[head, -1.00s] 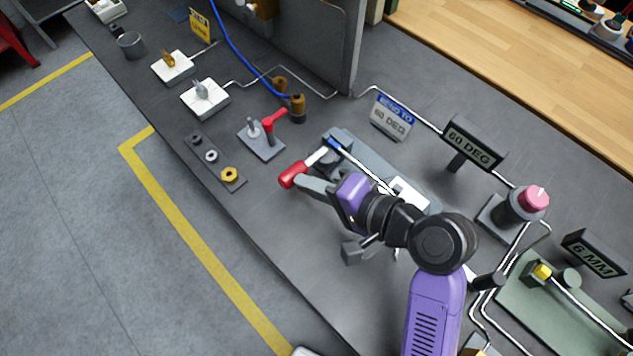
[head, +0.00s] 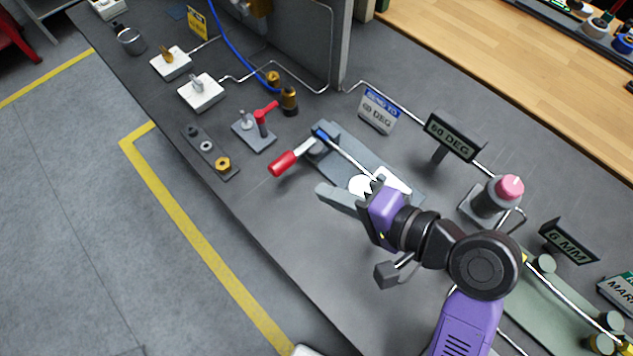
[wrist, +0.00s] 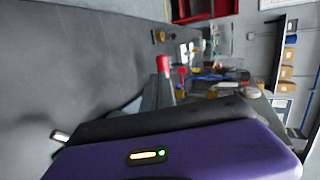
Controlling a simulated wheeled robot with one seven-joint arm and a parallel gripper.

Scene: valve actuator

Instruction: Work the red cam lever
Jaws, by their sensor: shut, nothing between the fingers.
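A small red lever (head: 262,120) stands on a grey plate (head: 254,141) beside a grey metal post. I cannot tell for certain which red part is the cam lever. My gripper (head: 324,191) is shut and empty, below and right of the red grip and apart from it in the head view.
A strip with nuts (head: 209,150) lies left of the small lever's plate. Brass fittings (head: 289,98) stand behind it. A 60 DEG sign (head: 453,137) and a pink-topped knob (head: 509,188) stand right. The bench's front edge is clear.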

